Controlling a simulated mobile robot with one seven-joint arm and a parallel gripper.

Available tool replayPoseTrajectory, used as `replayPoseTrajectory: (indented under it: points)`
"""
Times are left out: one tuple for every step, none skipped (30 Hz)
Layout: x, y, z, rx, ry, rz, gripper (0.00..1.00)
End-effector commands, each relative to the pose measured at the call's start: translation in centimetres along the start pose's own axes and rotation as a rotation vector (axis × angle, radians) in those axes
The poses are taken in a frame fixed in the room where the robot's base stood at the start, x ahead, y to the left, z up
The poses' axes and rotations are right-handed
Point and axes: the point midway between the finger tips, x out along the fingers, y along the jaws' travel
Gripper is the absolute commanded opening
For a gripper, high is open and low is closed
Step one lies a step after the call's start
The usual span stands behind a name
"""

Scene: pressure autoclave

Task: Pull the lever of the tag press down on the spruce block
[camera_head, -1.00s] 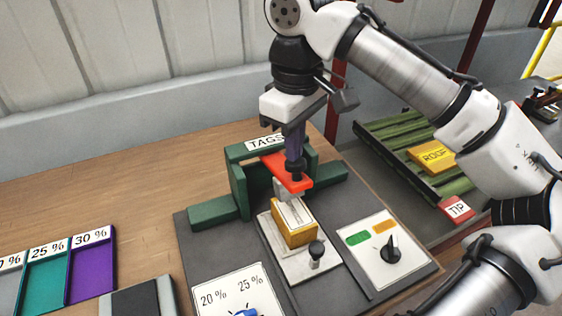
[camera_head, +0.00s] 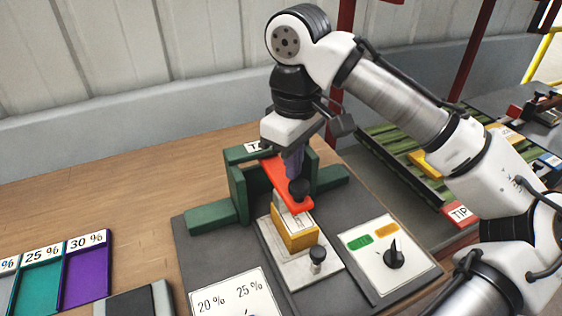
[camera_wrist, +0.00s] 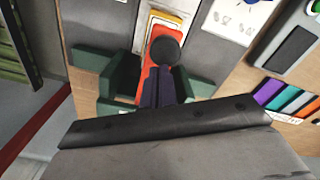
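The tag press (camera_head: 238,188) is a green frame with a red lever (camera_head: 275,172) ending in a round black knob (camera_head: 299,189). The spruce block (camera_head: 296,240), yellow-brown with a pale top, sits on the light plate in front of the frame. The lever's front end is low, right over the block's back part; whether it touches is hidden. My gripper (camera_head: 293,165) points down onto the lever just behind the knob, its dark fingers close together. In the wrist view the fingertips (camera_wrist: 162,84) meet the red lever beside the knob (camera_wrist: 164,51).
A dial panel (camera_head: 385,255) stands right of the block and another (camera_head: 235,298) at front left. A small post (camera_head: 317,258) stands before the block. Coloured trays (camera_head: 85,275) lie far left. A green slatted rack (camera_head: 400,160) is at right.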

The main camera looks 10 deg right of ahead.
Motion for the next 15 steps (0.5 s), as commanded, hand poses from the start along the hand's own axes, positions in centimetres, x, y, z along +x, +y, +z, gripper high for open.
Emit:
replayPoseTrajectory:
  points:
    - [-0.5, 0.0, 0.0, 0.0, 0.0, -0.001, 0.0]
    - [-0.7, 0.0, 0.0, 0.0, 0.0, -0.001, 0.0]
    - [-1.1, 0.0, 0.0, 0.0, -0.001, -0.001, 0.0]
    - [-1.3, 0.0, 0.0, 0.0, -0.001, -0.001, 0.0]
    - [-1.6, 0.0, 0.0, 0.0, -0.001, -0.001, 0.0]
    - [-1.9, 0.0, 0.0, 0.0, -0.001, -0.001, 0.0]
    - [-2.2, 0.0, 0.0, 0.0, -0.001, -0.001, 0.0]
    - [-2.4, 0.0, 0.0, 0.0, -0.001, -0.001, 0.0]
    - [-2.7, 0.0, 0.0, 0.0, -0.001, -0.001, 0.0]
    - [-2.9, 0.0, 0.0, 0.0, -0.001, 0.0, 0.0]
    - [-3.1, 0.0, 0.0, 0.0, -0.001, -0.001, 0.0]
    - [-3.4, 0.0, 0.0, 0.0, -0.001, -0.001, 0.0]
    - [-3.6, 0.0, 0.0, 0.0, -0.001, -0.001, 0.0]
    - [-3.8, 0.0, 0.0, 0.0, -0.001, -0.001, 0.0]
    - [-4.1, 0.0, 0.0, 0.0, -0.001, -0.001, 0.0]
